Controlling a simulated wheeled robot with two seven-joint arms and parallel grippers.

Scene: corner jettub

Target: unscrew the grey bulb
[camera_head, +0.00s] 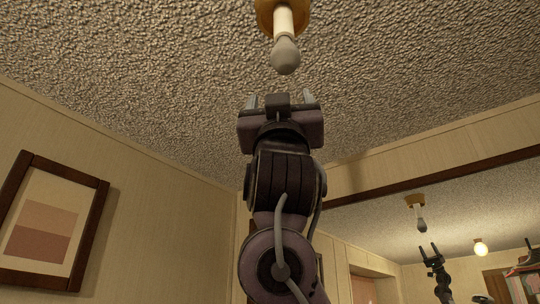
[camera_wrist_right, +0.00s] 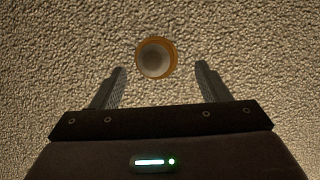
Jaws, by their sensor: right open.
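The grey bulb (camera_head: 285,56) hangs from a white socket (camera_head: 284,20) on a round orange-brown ceiling base (camera_head: 283,8). My right gripper (camera_head: 280,98) points up beneath the bulb, open and empty, with a clear gap between its fingertips and the bulb. In the right wrist view the bulb (camera_wrist_right: 154,62) is seen end-on, with the base as an orange ring around it. There it appears just beyond the fingertips of the open gripper (camera_wrist_right: 162,70), between them and slightly left of middle. The left gripper is not in view.
A textured ceiling (camera_head: 400,70) surrounds the bulb, with free room beside it. A framed picture (camera_head: 45,225) hangs on the left wall. At the right, a dark-framed mirror (camera_head: 385,235) reflects my arm, the grey bulb and a lit bulb (camera_head: 481,247).

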